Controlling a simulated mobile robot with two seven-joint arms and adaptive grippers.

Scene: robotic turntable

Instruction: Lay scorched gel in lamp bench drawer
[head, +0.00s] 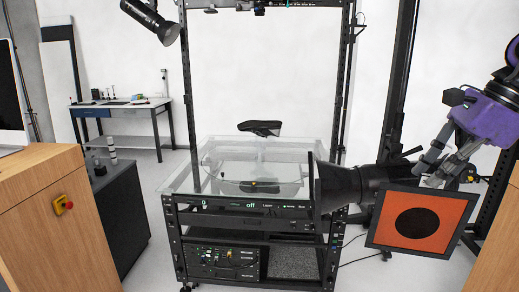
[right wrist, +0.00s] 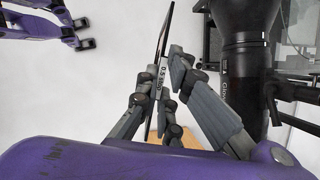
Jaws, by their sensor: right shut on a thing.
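The gel (head: 450,212) is an orange sheet with a large black round scorch in a dark square frame. It faces me upright, slightly tilted, at the right of the head view. My right gripper (head: 432,178) is shut on its upper edge. My left gripper (right wrist: 83,32) shows at the upper left of that view, open and empty. A bench (head: 122,108) with blue drawer fronts stands at the back left; I cannot tell whether any drawer is open.
A large black lamp (head: 345,187) is just left of the gel, close to my right gripper. The glass-topped turntable rack (head: 250,205) stands in the centre. Wooden cabinets (head: 40,190) flank both sides. Some open floor shows between the rack and the back bench.

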